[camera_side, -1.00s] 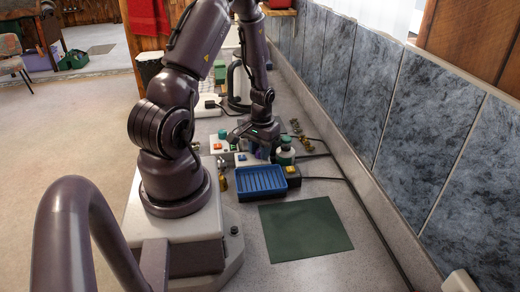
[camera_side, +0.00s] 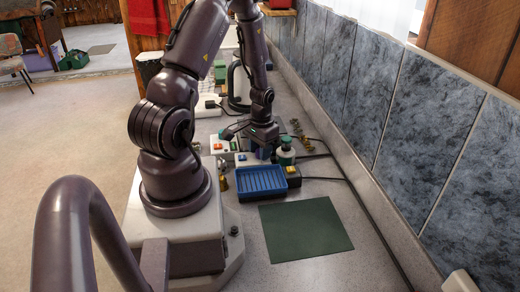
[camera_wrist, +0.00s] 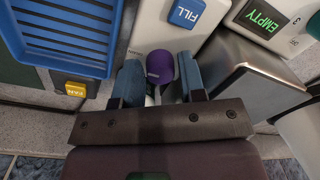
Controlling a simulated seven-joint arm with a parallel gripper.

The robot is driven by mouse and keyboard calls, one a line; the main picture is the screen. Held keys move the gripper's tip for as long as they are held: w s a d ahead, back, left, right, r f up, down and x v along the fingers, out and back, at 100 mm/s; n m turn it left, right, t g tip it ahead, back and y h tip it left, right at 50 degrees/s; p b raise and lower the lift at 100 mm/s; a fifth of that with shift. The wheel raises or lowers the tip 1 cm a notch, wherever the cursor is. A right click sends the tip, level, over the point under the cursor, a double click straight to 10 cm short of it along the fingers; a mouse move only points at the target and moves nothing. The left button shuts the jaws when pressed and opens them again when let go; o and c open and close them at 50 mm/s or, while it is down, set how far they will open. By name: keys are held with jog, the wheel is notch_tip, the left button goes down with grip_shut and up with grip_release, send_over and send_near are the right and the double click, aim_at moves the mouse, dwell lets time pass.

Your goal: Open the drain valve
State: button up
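A purple rounded knob (camera_wrist: 160,67) shows in the wrist view beside a white panel, with a pale stem partly visible below it. In the side view my gripper (camera_side: 259,137) is low over the devices behind the blue tray, and the knob cannot be made out clearly there.
A blue slotted tray (camera_wrist: 65,30) and a yellow button (camera_wrist: 75,89) lie left of the knob. A blue FILL button (camera_wrist: 185,12) and a green EMPTY display (camera_wrist: 261,18) are to its right. A green mat (camera_side: 306,229) lies in front; the tiled wall (camera_side: 390,110) borders the right.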

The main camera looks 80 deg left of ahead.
dwell(0.3)
jog(key=n, duration=0.7)
notch_tip(320, 180, up, 13)
jog(key=d+r+m+t, duration=0.1)
jog(key=d+r+m, duration=0.3)
jog(key=d, duration=0.5)
jog(key=w+d+r+m+t, duration=0.1)
jog(key=d+r+m, duration=0.3)
jog(key=d+r, duration=0.4)
jog(key=shift+w+d+r+m+t, duration=0.25)
jog(key=shift+w+d+m+t, duration=0.05)
jog(key=shift+d, duration=0.15)
